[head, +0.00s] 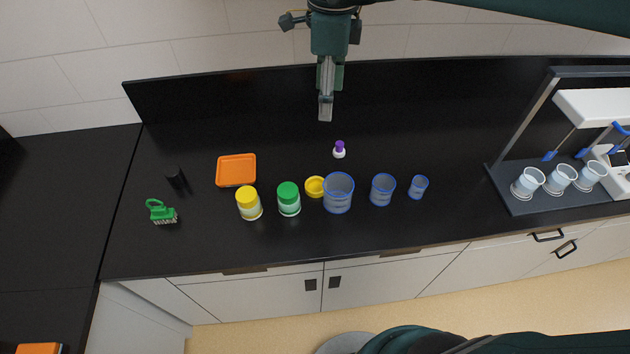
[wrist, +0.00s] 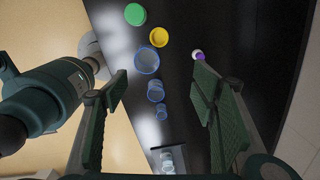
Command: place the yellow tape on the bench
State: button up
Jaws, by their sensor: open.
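The yellow tape (head: 315,187) is a small round roll on the black bench (head: 430,130), between the green-lidded jar and the largest blue-rimmed beaker. It also shows in the wrist view as a yellow ring (wrist: 159,38), near the top centre. My gripper (head: 325,116) hangs over the back part of the bench, behind the row of containers and apart from the tape. In the wrist view its two fingers are wide apart with nothing held between them. The tape's right edge is close to the beaker; I cannot tell if they touch.
The green-lidded jar (head: 289,198), yellow-lidded jar (head: 249,203) and blue-rimmed beakers (head: 338,193) (head: 383,190) (head: 418,187) form a row. A purple-capped bottle (head: 339,150) stands behind. An orange tray (head: 236,171) and green brush (head: 160,212) lie left. A rack (head: 512,195) stands right.

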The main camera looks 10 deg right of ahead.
jog(key=w+a+m, duration=0.1)
jog(key=m, duration=0.1)
send_over(320, 189)
notch_tip(320, 189, down, 28)
jog(key=shift+a+r+g, duration=0.15)
jog(key=shift+r+g, duration=0.05)
jog(key=shift+g, duration=0.1)
jog(key=shift+s, duration=0.1)
jog(key=shift+f, duration=1.3)
jog(key=shift+f+b, duration=0.4)
jog(key=shift+f, duration=2.2)
